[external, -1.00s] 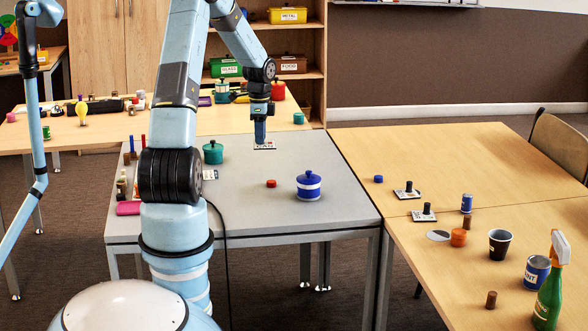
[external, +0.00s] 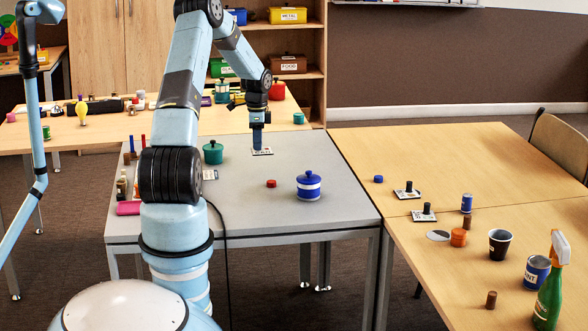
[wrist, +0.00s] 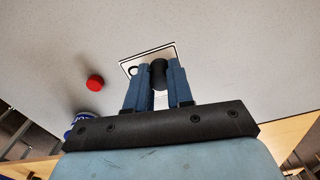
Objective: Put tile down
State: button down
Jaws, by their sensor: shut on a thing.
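The tile (external: 263,152) is a small white plate with dark lettering and a dark knob, at the far part of the grey table (external: 245,205). My gripper (external: 257,147) is above it, pointing straight down. In the wrist view the two blue fingers of my gripper (wrist: 158,85) are shut on the dark knob of the tile (wrist: 132,68). The tile looks flat and at or very close to the table top; I cannot tell if it touches. My fingers hide part of the tile.
A green lidded pot (external: 213,153) stands left of the tile. A red cap (external: 271,183) and a blue-and-white lidded pot (external: 309,186) stand nearer on the grey table. Bare table surrounds the tile. Two similar knobbed tiles lie on the right wooden table (external: 480,165).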

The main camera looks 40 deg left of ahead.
aim_at(261, 166)
jog(key=w+f, duration=0.1)
jog(key=w+a+f, duration=0.1)
jog(key=f, duration=0.1)
jog(key=shift+w, duration=0.25)
notch_tip(261, 166, down, 4)
jog(key=shift+w+r, duration=0.15)
jog(key=shift+r, duration=0.1)
jog(key=c, duration=1)
grip_release()
